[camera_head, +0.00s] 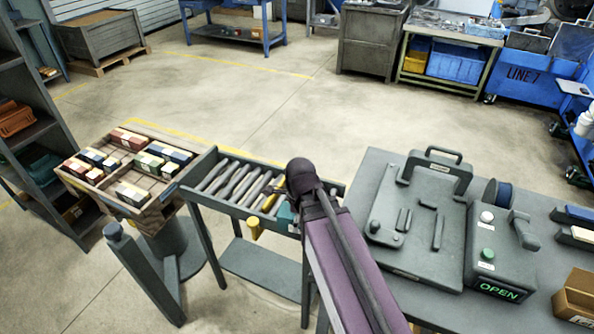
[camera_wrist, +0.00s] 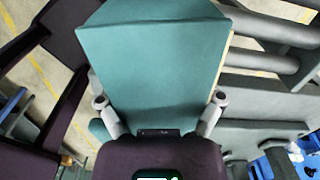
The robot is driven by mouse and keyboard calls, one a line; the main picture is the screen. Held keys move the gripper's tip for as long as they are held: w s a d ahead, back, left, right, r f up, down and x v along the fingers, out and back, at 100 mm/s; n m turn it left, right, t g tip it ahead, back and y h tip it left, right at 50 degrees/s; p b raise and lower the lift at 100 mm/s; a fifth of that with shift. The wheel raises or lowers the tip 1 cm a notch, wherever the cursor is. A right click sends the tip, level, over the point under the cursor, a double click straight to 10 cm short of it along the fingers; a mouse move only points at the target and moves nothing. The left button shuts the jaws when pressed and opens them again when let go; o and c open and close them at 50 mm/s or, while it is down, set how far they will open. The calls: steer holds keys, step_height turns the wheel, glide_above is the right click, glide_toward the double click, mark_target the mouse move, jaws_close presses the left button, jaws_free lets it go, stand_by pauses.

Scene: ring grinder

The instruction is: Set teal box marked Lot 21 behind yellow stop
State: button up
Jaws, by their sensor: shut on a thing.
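The teal box (camera_wrist: 155,60) fills the middle of the wrist view, with my gripper (camera_wrist: 160,108) shut on it, one finger at each side. In the head view a small part of the teal box (camera_head: 286,214) shows beside my dark wrist, over the right part of the roller conveyor. The yellow stop (camera_head: 255,228) is at the conveyor's front rail, just left of the box. My arm hides my fingers and the rest of the box in the head view. No lot marking is readable. I cannot tell whether the box touches the rollers.
The roller conveyor (camera_head: 203,194) has bare rollers on its left part. A divided wooden tray (camera_head: 158,212) with several coloured boxes stands at its left end. A grey bench (camera_head: 432,300) at right bears a grey fixture (camera_head: 418,225) and a control box showing OPEN (camera_head: 500,262).

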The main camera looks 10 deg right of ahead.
steer(key=w+d+r+m+p, duration=0.1)
steer(key=w+r+p, duration=0.1)
steer(key=w, duration=0.5)
steer(key=w+d+r+m+p, duration=0.1)
steer(key=w+r+p, duration=0.1)
steer(key=w, duration=0.6)
steer(key=shift+w+d+r, duration=0.3)
steer(key=shift+r, duration=0.05)
steer(key=shift+f, duration=0.2)
step_height(320, 180, down, 9)
steer(key=b, duration=0.8)
steer(key=shift+b, duration=0.4)
steer(key=shift+f+b, duration=0.3)
steer(key=shift+b, duration=0.05)
steer(key=o, duration=1)
steer(key=shift+c, duration=0.2)
step_height(320, 180, up, 8)
steer(key=p, duration=0.8)
stand_by(0.8)
